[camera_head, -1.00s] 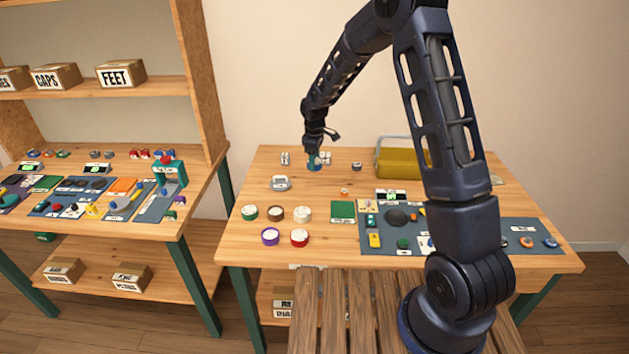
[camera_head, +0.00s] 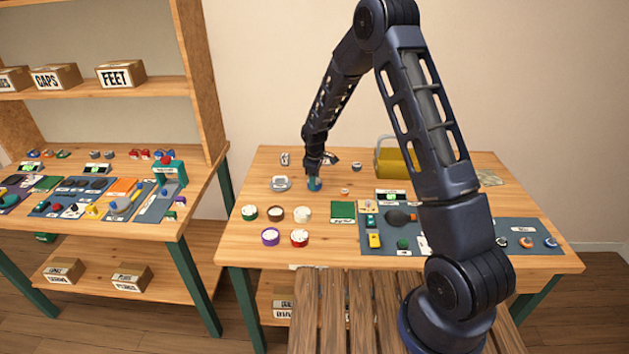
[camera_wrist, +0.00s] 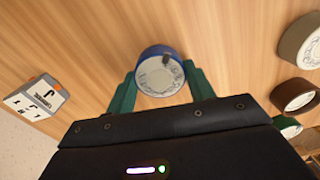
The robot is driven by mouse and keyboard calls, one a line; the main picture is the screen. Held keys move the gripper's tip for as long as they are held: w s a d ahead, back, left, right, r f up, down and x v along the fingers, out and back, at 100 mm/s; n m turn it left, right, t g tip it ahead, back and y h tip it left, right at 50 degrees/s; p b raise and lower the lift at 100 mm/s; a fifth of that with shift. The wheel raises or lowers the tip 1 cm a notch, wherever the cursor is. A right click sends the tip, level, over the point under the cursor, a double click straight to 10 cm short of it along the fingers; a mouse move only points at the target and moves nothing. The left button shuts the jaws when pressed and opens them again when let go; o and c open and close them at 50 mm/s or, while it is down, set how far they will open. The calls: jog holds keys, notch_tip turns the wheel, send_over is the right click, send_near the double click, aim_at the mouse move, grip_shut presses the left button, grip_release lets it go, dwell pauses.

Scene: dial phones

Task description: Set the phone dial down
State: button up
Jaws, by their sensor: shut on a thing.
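The phone dial (camera_wrist: 160,76) shows in the wrist view as a round disc with a blue rim, a pale face with a ring of marks and a small dark piece at its upper right. My gripper (camera_wrist: 158,85) has its two green fingers on either side of the dial, shut on it. In the head view my gripper (camera_head: 314,184) points down over the left middle of the wooden table (camera_head: 250,175). The dial is mostly hidden there, and I cannot tell whether it touches the wood.
Several round dials with coloured rims (camera_head: 270,236) stand in front. A small silver-white item (camera_head: 280,183) is left of my gripper. A green pad (camera_head: 343,211) and a blue-grey mat (camera_head: 470,234) lie front right. Bare wood surrounds my gripper.

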jog(key=shift+f, duration=0.1)
jog(key=o, duration=1)
jog(key=shift+o, duration=0.2)
notch_tip(320, 180, up, 12)
jog(key=s+d+r+m+t, duration=0.1)
jog(key=s+d+r+m, duration=0.35)
jog(key=d+r, duration=0.8)
jog(key=s+d+r+m+t, duration=0.1)
jog(key=s+d+r+m, duration=0.2)
jog(key=s+d+r, duration=0.5)
jog(key=s+d+r+m+t, duration=0.1)
jog(key=s+d+r+m, duration=0.3)
jog(key=s+d+r, duration=0.45)
jog(key=s+d+f+m, duration=0.1)
jog(key=s+d+m, duration=0.1)
jog(key=s, duration=0.5)
jog(key=s+d+f+m+t, duration=0.1)
jog(key=s+d+m, duration=0.1)
jog(key=s, duration=0.5)
jog(key=shift+f+t, duration=0.25)
jog(key=shift+t, duration=0.05)
